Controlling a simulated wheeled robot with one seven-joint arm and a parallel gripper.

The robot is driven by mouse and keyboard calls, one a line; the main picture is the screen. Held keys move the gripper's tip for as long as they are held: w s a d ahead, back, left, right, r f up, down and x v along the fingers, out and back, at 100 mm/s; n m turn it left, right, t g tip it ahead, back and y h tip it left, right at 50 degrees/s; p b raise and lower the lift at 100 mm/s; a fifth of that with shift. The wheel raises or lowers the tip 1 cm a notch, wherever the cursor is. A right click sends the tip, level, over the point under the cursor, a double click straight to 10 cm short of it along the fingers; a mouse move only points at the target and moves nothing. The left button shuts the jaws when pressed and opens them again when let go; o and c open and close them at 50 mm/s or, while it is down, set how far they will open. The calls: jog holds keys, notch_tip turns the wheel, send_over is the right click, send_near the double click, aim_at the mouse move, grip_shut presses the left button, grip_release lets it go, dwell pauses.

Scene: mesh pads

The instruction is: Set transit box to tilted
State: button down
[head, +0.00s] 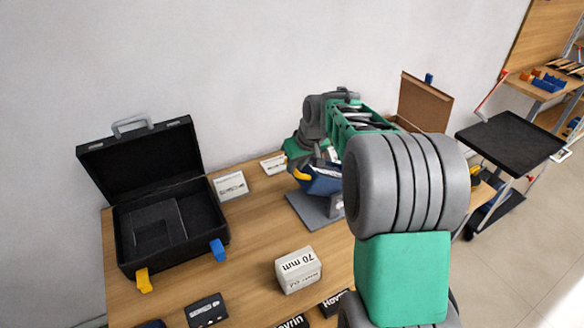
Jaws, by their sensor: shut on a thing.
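A blue body with a yellow part (322,183) sits on a stand with a flat grey base (311,212) at the middle of the table. My gripper (318,160) is at the top of this blue body and is shut on it; my wrist and arm hide the exact contact and much of the body's right side. A black case (172,232) stands at the left with its lid (140,160) raised and leaning back. It has a grey handle, a yellow latch and a blue latch. I cannot tell for certain which of these is the transit box.
A white box marked 70 mm (298,271) stands near the front, with several black packs (206,310) around it. White cartons (231,186) stand at the back. A brown open lid (425,103) rises behind my arm. A black-topped cart (510,138) is at the right.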

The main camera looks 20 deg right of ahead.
jog(key=shift+s+d+f, duration=0.25)
jog(key=shift+d+f, duration=0.05)
jog(key=shift+f, duration=0.3)
jog(key=c, duration=1.7)
grip_release()
jog(key=shift+o, duration=0.7)
jog(key=shift+w+d, duration=0.15)
jog(key=shift+d, duration=0.1)
jog(key=shift+o, duration=1)
jog(key=shift+a+r, duration=0.15)
jog(key=shift+w+a+r, duration=0.1)
jog(key=shift+r, duration=0.15)
jog(key=b+v, duration=0.1)
jog(key=v, duration=0.6)
jog(key=shift+r, duration=0.15)
